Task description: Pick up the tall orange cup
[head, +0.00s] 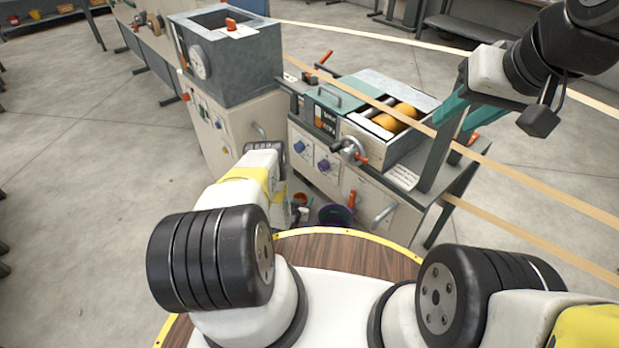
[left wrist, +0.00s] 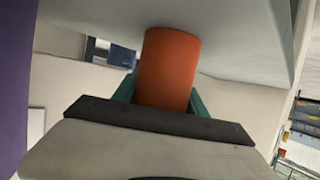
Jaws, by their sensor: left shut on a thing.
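The tall orange cup (left wrist: 168,62) stands out in the left wrist view between the two green fingers of my left gripper (left wrist: 163,92). The gripper is shut on the cup, with a finger against each side. The cup's lower part is hidden behind the dark gripper body. In the head view my left arm hides most of this gripper, and I cannot pick out the cup for sure among the small things beside it. My right gripper (head: 468,112) is at the upper right, over the winding machine's right side, with its teal fingers apart and empty.
A machine with an orange roller (head: 397,117) and a crank stands ahead, beside a grey box-topped cabinet (head: 232,55). A dark purple bowl (head: 336,214) lies low between the cabinets and my base. Long tan strips cross the right side. Floor on the left is clear.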

